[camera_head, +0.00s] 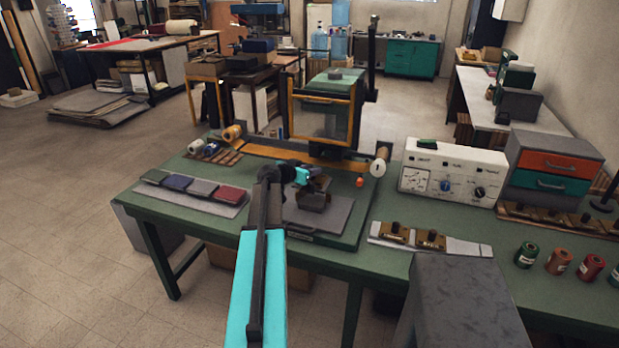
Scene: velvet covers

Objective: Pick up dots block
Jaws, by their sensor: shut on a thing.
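My gripper (312,182) is at the end of my turquoise and black arm, over the green workbench. It is shut on a small dark brown block (313,201), low over a grey plate (320,222). I cannot tell whether the block touches the plate. My arm hides part of this area. Two brass-brown blocks with black knobs, the left one (395,233) and the right one (430,239), stand on a pale tray (470,249) to the right. The tray's right end is bare. The labels are too small to read, so I cannot tell which block is dots.
Fabric swatches (201,187) lie on a board at left. A yellow-framed press (322,105) stands behind my gripper. Bare bench shows between the tray and cans.

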